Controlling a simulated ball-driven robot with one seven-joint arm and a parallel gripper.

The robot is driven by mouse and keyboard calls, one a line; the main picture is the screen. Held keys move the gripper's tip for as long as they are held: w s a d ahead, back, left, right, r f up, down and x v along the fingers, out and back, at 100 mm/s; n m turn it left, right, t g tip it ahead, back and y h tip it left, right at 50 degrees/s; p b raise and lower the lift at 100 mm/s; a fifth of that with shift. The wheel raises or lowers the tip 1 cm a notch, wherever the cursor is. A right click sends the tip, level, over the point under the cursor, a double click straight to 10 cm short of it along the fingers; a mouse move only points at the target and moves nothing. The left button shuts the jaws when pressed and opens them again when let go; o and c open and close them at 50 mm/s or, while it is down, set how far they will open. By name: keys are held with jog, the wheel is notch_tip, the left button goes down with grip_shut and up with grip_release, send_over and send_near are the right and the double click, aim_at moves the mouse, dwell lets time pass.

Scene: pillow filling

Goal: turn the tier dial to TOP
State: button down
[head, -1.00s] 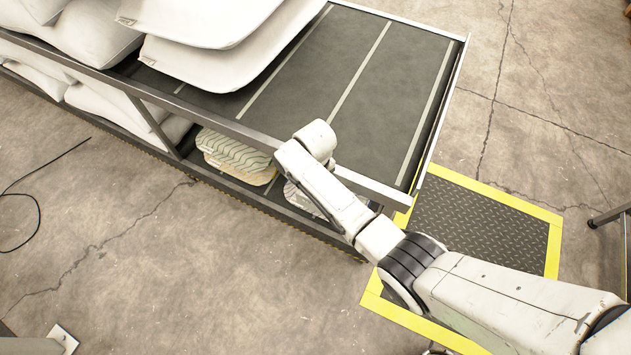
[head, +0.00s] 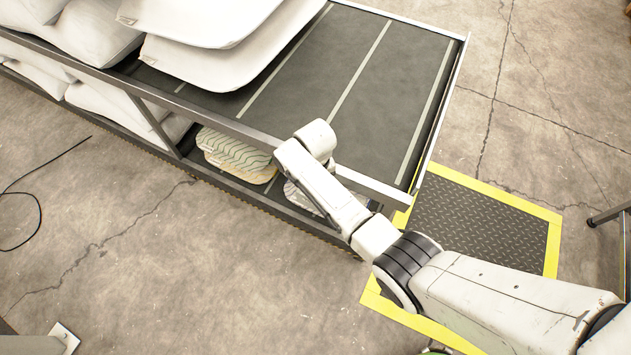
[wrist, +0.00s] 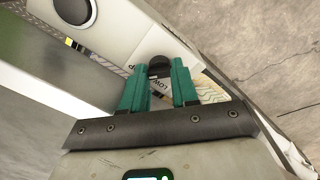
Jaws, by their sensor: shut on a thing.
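The tier dial (wrist: 159,63) is a small dark round knob on a pale panel in the wrist view. My gripper (wrist: 160,70) has its two green fingers on either side of the knob and is shut on it. A label reading LOW (wrist: 161,86) shows upside down between the fingers, just below the knob. Other lettering beside the left finger is partly covered and hard to read. Which way the dial points I cannot tell. In the head view my arm reaches to the shelf's front edge, and the gripper and dial are hidden there.
A two-level rack (head: 390,100) with a dark striped top deck fills the upper left. White pillows (head: 205,62) lie on it, and patterned ones (head: 235,155) lie on the lower level. A yellow-edged mat (head: 480,225) is at right. A large round dark button (wrist: 73,9) sits on the panel.

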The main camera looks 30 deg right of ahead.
jog(key=c, duration=1.1)
grip_release()
notch_tip(320, 180, up, 11)
jog(key=shift+f, duration=0.1)
